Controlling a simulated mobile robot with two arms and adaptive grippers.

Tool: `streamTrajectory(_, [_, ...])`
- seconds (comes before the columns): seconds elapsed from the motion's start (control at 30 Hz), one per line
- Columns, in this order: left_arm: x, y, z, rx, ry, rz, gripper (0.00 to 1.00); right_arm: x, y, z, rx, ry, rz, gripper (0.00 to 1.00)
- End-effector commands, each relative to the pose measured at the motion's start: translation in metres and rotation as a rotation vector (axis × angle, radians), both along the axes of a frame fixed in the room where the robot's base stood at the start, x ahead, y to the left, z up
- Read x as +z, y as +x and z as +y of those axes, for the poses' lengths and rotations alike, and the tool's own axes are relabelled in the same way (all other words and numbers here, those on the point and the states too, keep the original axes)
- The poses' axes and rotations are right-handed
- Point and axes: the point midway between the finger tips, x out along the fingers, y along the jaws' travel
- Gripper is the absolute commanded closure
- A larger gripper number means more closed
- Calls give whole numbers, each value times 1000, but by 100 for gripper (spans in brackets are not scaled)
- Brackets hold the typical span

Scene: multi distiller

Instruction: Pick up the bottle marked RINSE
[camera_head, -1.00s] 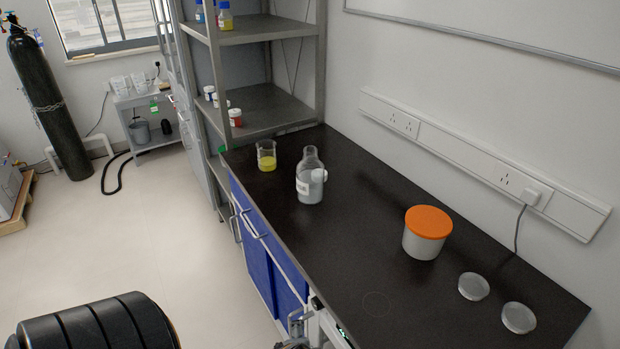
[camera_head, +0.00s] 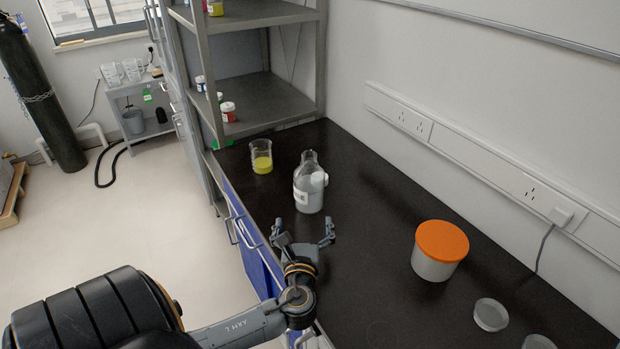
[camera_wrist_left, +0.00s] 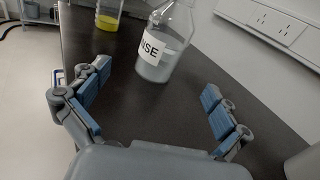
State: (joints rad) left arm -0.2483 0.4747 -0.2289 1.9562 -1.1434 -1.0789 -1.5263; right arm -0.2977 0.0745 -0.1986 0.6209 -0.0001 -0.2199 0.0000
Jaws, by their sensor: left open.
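The bottle marked RINSE (camera_head: 308,192) is clear with grey-white contents and stands upright on the dark bench. In the left wrist view the bottle (camera_wrist_left: 163,45) shows a white label whose visible letters read "NSE"; its top is cut off by the frame edge. My left gripper (camera_head: 304,226) is open and empty, low over the bench on the near side of the bottle. In the wrist view the fingers of the left gripper (camera_wrist_left: 155,97) are spread wide, with the bottle ahead between their directions, apart from both. My right gripper is not in view.
A beaker of yellow liquid (camera_head: 262,163) stands behind and left of the bottle. A white tub with an orange lid (camera_head: 440,248) and clear dishes (camera_head: 490,315) are to the right. Metal shelves (camera_head: 262,100) rise behind; a wall socket strip (camera_head: 480,160) runs along the right.

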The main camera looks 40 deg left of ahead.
Motion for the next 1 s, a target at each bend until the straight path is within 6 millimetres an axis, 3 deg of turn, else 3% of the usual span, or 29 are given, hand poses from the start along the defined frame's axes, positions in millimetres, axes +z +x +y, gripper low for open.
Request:
streamTrajectory(0.17, [8, 18, 11, -15, 87, 22, 0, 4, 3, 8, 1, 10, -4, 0])
streamTrajectory(0.4, [7, 54, 42, -13, 81, 21, 0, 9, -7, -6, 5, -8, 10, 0])
streamTrajectory(0.57, [6, 68, 54, -13, 81, 22, 0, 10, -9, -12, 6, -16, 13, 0])
streamTrajectory(0.73, [8, 78, 61, -12, 78, 22, 0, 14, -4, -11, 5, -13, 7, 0])
streamTrajectory(1.0, [9, 109, 82, -12, 78, 22, 0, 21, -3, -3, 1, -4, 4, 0])
